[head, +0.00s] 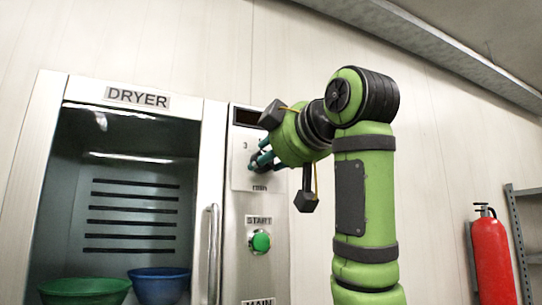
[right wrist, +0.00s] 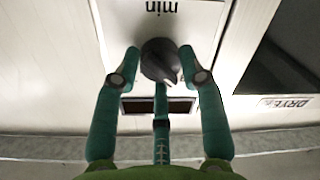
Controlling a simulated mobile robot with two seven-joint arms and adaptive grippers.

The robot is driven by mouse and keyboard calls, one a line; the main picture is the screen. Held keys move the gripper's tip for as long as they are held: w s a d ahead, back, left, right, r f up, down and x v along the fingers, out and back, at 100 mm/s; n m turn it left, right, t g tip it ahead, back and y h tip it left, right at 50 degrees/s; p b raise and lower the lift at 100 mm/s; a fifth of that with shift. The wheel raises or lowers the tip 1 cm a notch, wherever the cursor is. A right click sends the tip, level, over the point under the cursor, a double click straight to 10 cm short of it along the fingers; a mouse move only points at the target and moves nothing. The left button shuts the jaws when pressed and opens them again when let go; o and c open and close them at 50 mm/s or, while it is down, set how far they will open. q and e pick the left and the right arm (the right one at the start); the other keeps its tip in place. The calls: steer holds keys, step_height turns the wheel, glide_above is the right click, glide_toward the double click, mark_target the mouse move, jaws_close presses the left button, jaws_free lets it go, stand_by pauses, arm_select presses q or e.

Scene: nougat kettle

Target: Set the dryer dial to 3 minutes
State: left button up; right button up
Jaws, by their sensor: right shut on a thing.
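The dryer dial (right wrist: 160,60) is a dark round knob on the light control panel (right wrist: 205,22), which also shows in the head view (head: 239,182). In the right wrist view its pointed end is toward the lower right. My right gripper (right wrist: 161,60) is shut on the dial, with a green finger on each side and a third finger below. In the head view my right gripper (head: 261,162) reaches the panel from the right and mostly hides the dial. A "3" (head: 245,146) shows left of the fingers. My left gripper is not in view.
The dryer (head: 137,97) has an opening at left with a green bowl (head: 85,291) and a blue bowl (head: 160,287). A vertical handle (head: 210,250) and a green START button (head: 260,241) are below the dial. A red fire extinguisher (head: 493,262) stands at far right.

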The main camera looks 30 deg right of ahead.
steer(key=shift+r, duration=0.15)
steer(key=o, duration=1.1)
steer(key=shift+w+a, duration=0.1)
steer(key=shift+w, duration=0.2)
steer(key=s, duration=1.2)
steer(key=shift+s+a+r, duration=0.1)
steer(key=shift+a+r, duration=0.05)
